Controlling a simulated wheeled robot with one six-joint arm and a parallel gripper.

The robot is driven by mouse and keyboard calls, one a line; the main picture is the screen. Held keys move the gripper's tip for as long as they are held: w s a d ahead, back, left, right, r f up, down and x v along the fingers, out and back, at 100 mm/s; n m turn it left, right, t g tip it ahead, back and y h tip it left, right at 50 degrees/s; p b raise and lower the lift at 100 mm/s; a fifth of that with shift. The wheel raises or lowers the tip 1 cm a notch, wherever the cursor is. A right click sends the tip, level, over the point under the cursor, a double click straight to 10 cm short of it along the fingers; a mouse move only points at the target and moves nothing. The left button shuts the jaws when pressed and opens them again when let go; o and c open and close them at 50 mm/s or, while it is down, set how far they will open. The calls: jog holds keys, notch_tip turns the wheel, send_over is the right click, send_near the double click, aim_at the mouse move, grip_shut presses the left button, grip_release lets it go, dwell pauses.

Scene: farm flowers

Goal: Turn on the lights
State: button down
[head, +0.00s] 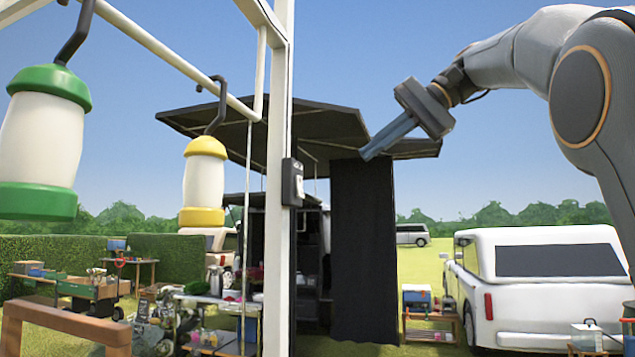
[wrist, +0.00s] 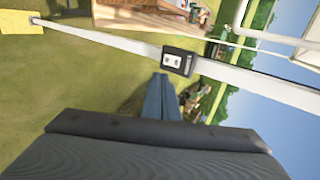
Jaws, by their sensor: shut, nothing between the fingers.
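A dark switch box with a pale switch plate (head: 297,183) is fixed to the white upright post (head: 278,250) in the head view. In the wrist view the switch box (wrist: 179,61) sits on the same post, just beyond my fingertips. Two lanterns hang from the white frame: one green and white (head: 43,142), one yellow and white (head: 204,180). Neither shows a clear glow. My gripper (head: 365,157) is shut and empty, pointing down and left, to the right of the switch box. In the wrist view my gripper (wrist: 160,78) appears close to the box, apart from it as far as I can tell.
A black canopy (head: 300,125) with a dark curtain (head: 364,250) stands behind the post. A white vehicle (head: 530,280) is at the right. Market tables (head: 222,300) stand at lower left. Open air lies between my gripper and the post.

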jog(key=shift+a, duration=0.1)
jog(key=p, duration=0.3)
send_near(302, 193)
jog(key=x, duration=0.4)
jog(key=shift+s+f, duration=0.1)
jog(key=shift+f, duration=0.25)
jog(key=shift+w+a+f, duration=0.2)
jog(key=shift+w+a, duration=0.1)
jog(key=shift+a, duration=0.45)
jog(key=shift+a, duration=0.1)
